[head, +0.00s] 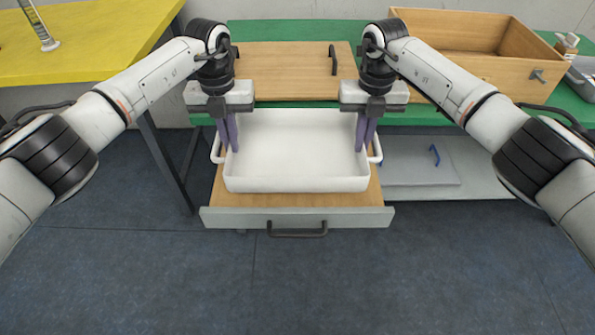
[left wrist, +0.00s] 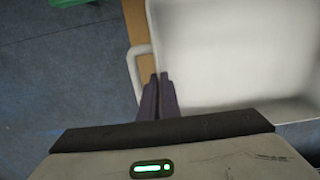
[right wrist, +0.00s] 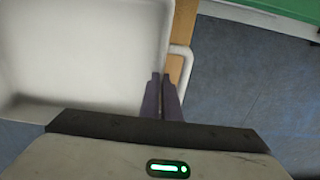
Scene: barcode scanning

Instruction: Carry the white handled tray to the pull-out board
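The white handled tray (head: 297,184) is level over the wooden top of the pull-out board (head: 297,202), which juts out from the table; I cannot tell whether it rests there or hangs just above. My left gripper (head: 234,149) is shut on the tray's left side wall beside the left handle, one finger inside and one outside. It shows in the left wrist view (left wrist: 158,76) too. My right gripper (head: 361,149) is shut the same way on the right side wall, as the right wrist view (right wrist: 160,76) shows. The tray looks empty.
A green table (head: 285,30) carries a closed wooden panel (head: 290,70) and an open wooden box (head: 480,50). A yellow table (head: 90,40) stands at left. A grey board with a blue handle (head: 415,165) lies on a lower shelf at right. The floor in front is clear.

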